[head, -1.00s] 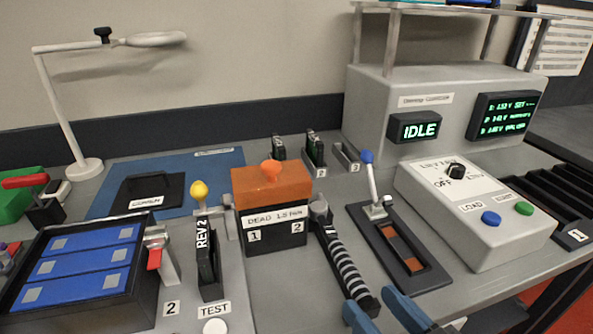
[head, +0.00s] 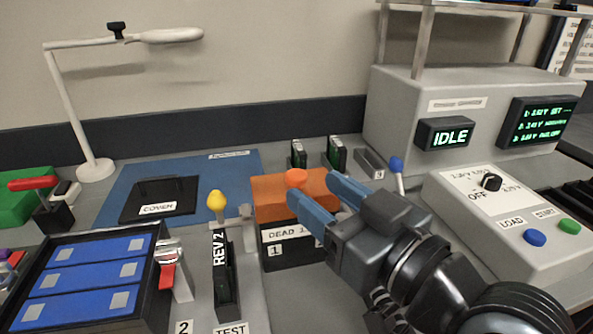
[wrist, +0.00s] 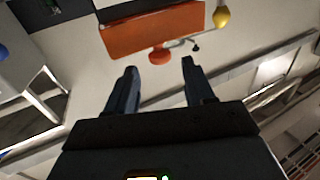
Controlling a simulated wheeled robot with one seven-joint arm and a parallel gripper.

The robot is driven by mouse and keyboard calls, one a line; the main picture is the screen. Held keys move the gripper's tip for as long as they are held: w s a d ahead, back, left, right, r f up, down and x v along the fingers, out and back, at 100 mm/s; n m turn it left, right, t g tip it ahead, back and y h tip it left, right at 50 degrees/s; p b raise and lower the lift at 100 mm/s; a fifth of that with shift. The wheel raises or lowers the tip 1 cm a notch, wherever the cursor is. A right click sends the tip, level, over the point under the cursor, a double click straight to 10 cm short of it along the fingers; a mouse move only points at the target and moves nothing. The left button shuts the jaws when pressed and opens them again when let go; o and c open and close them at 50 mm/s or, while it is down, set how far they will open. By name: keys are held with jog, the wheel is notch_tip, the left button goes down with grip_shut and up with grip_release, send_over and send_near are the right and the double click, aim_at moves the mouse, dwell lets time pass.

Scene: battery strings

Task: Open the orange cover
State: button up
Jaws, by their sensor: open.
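The orange cover (head: 271,194) lies shut on top of a black box (head: 286,256) whose label reads "DEAD 1..."; the rest of the label is hidden by my gripper. A round orange knob (head: 296,178) stands on the cover. My gripper (head: 318,192) is open, with its blue fingers beside the knob in the head view. In the wrist view, the cover (wrist: 150,32) is ahead of my gripper (wrist: 157,72), and the knob (wrist: 159,56) shows between and just beyond the fingertips. I cannot tell whether a finger touches it.
A yellow-knobbed lever (head: 217,203) stands close left of the box, and a blue-knobbed lever (head: 396,165) is behind my arm. The grey control box (head: 515,225) with buttons is at the right. A blue mat (head: 235,172) lies behind left.

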aim_at(303, 181)
jog(key=x, duration=0.5)
jog(key=shift+w+a+p, duration=0.2)
jog(key=shift+w+p, duration=0.05)
jog(key=shift+p, duration=0.05)
jog(key=shift+c, duration=0.2)
grip_shut()
